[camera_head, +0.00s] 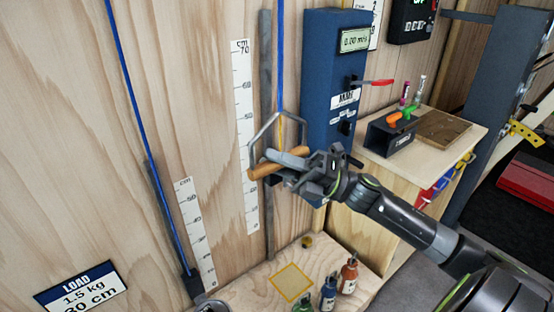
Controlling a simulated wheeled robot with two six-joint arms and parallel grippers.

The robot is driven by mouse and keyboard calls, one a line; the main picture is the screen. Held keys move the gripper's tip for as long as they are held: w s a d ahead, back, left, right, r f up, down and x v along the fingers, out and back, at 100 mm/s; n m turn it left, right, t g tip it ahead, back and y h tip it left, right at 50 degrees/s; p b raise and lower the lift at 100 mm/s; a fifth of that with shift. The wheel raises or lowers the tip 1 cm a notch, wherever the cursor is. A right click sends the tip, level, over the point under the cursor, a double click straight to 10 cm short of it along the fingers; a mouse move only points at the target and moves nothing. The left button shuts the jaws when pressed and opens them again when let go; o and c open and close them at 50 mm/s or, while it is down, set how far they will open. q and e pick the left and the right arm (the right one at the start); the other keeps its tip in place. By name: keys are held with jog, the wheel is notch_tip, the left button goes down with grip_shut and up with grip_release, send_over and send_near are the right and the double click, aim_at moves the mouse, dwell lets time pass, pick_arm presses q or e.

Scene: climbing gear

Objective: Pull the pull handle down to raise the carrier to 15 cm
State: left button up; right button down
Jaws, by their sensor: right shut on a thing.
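The pull handle (263,171) is an orange-brown bar under a grey angular frame, hanging from a blue rope (280,60) at the middle of the camera_head view. My right gripper (282,167) is shut on the pull handle, reaching in from the right. A tall white cm scale (243,130) stands just left of the handle, marked up to 70. The carrier (193,285) appears as a dark piece at the lower end of another blue rope (140,110), beside a shorter cm scale (196,230). Its exact height reading is too small to tell. My left gripper is out of view.
A blue box (330,70) with a display stands behind my right gripper. A wooden cabinet (365,200) with small gear is on the right. Several bottles (328,292) and a yellow square (292,283) are on the low wooden platform. A load sign (82,289) is lower left.

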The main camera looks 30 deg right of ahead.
jog(key=shift+f, duration=0.1)
jog(key=c, duration=1.2)
grip_release()
jog(key=v, duration=1.7)
jog(key=shift+s+d, duration=0.15)
jog(key=shift+s, duration=0.05)
